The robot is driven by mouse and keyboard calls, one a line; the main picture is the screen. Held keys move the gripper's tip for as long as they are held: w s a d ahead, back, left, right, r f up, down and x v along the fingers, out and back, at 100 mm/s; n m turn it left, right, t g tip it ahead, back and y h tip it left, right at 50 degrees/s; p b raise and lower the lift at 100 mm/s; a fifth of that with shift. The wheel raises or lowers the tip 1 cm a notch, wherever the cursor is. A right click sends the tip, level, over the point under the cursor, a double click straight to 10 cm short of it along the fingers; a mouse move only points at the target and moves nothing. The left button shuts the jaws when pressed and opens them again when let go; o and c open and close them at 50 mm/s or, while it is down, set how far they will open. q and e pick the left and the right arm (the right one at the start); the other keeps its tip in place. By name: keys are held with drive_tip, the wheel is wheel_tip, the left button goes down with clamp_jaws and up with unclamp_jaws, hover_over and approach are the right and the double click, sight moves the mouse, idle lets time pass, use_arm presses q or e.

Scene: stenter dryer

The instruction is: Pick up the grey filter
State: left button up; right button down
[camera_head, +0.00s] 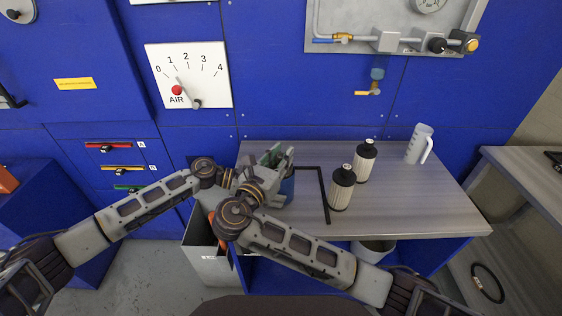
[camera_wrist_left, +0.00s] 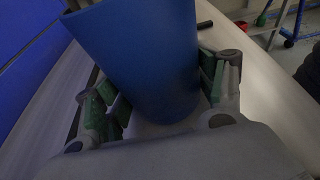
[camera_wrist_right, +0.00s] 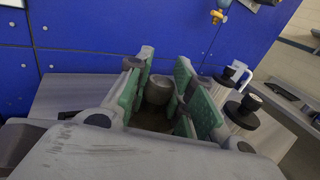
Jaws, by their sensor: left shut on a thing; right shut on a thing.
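A blue cylindrical container (camera_head: 288,190) stands at the left end of the bench, mostly hidden by my grippers; it fills the middle of the left wrist view (camera_wrist_left: 150,60). My left gripper (camera_head: 280,192) is shut around it. My right gripper (camera_head: 274,157) is above the container, with green finger pads shut on a grey-brown rounded thing (camera_wrist_right: 158,90), which looks like the grey filter. Its lower part is hidden, so I cannot tell how far it sits inside the container. Two cream pleated filters with black caps (camera_head: 341,188) (camera_head: 364,161) stand upright farther right.
The grey bench top (camera_head: 420,210) is clear in front and to the right. A black angled bar (camera_head: 324,190) lies beside the container. A white jug (camera_head: 418,144) stands at the back right. A grey bin (camera_head: 205,262) is below the left end. Blue panels rise behind.

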wheel_tip(320, 180, up, 17)
idle(0.6)
drive_tip(key=shift+r, duration=0.1)
use_arm(q)
drive_tip(key=o, duration=0.8)
drive_tip(key=shift+o, duration=0.2)
drive_tip(key=shift+v, duration=6)
drive_tip(key=shift+r, duration=0.15)
use_arm(e)
drive_tip(key=shift+r, duration=0.15)
use_arm(q)
wheel_tip(320, 180, up, 9)
drive_tip(key=p, duration=0.9)
use_arm(e)
wheel_tip(320, 180, up, 9)
use_arm(q)
drive_tip(key=shift+r+p, duration=0.4)
drive_tip(key=shift+p, duration=0.15)
use_arm(e)
drive_tip(key=shift+r, duration=0.4)
